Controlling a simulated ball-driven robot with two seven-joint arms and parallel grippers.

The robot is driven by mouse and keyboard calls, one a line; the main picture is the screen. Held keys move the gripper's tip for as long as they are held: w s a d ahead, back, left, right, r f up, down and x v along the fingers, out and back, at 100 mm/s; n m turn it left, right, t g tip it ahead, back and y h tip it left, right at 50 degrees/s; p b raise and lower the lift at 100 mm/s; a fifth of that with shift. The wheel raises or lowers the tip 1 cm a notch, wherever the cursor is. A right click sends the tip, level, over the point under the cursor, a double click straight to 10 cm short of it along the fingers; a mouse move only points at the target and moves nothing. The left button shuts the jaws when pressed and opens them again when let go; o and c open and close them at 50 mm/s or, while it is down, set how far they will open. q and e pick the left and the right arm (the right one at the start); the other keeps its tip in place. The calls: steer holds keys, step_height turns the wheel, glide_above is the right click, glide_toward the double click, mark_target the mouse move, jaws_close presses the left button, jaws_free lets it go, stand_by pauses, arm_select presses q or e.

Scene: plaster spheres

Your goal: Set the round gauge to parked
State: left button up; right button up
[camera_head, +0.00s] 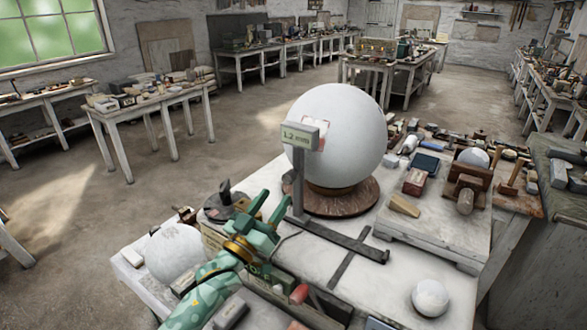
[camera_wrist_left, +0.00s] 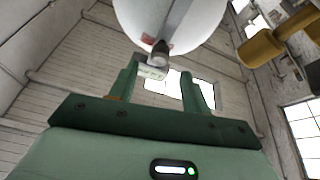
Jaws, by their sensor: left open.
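The round gauge stands in front of the large white plaster sphere (camera_head: 345,125). Its grey head (camera_head: 300,136) carries a small display reading about 1.2 mm. The head sits on a grey upright post (camera_head: 298,190) above a dark cross-shaped base. My green left gripper (camera_head: 274,197) is open and empty, just left of the post and below the head. In the left wrist view, the gauge's display (camera_wrist_left: 152,72) shows beyond and between the open fingers (camera_wrist_left: 159,82), with the sphere (camera_wrist_left: 190,18) above. Whether the head touches the sphere is hard to tell. My right gripper is not in view.
The large sphere rests on a round brown turntable (camera_head: 335,203). A smaller plaster ball (camera_head: 174,252) lies left of my arm, and another (camera_head: 430,298) lies at the front right. A wooden wedge (camera_head: 405,206) and several tools crowd the right side.

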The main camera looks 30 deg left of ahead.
mark_target(293, 172)
arm_select(q)
steer(key=x, duration=0.9)
steer(key=shift+w+p, duration=0.3)
steer(key=shift+p, duration=0.1)
jaws_close()
